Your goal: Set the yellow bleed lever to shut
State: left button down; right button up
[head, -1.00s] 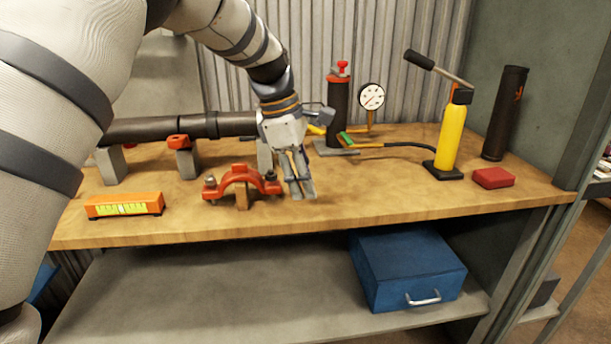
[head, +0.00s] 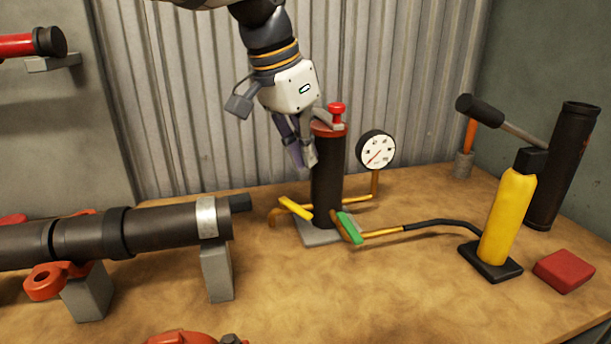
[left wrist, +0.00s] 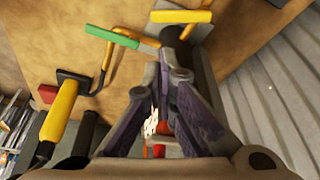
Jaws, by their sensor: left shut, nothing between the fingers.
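The yellow bleed lever (head: 295,208) sits low on the left side of the dark upright riser cylinder (head: 327,180), slanting down to the right on a thin brass pipe. It also shows at the top of the left wrist view (left wrist: 182,16), beyond the fingertips. A green lever (head: 348,227) is on the other pipe at the riser's foot. My left gripper (head: 305,163) is shut and empty, pointing down beside the upper left of the riser, above the yellow lever and apart from it. In the left wrist view its fingers (left wrist: 168,62) come together. My right gripper is out of view.
A dial gauge (head: 376,149) stands right of the riser, which has a red top (head: 336,113). A yellow pump (head: 508,215), a red block (head: 564,271) and a dark tube are further right. A dark horizontal pipe (head: 155,225) on blocks lies left.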

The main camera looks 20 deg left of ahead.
aim_at(295, 210)
pick_arm(q)
jog(key=x, duration=0.8)
jog(key=shift+s+d+f, duration=0.2)
jog(key=shift+d+f, duration=0.05)
jog(key=shift+f, duration=0.15)
jog(key=shift+w+f, duration=0.15)
jog(key=shift+f, duration=0.25)
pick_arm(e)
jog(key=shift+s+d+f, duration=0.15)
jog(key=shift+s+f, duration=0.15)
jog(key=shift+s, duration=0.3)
pick_arm(q)
jog(key=shift+w, duration=0.1)
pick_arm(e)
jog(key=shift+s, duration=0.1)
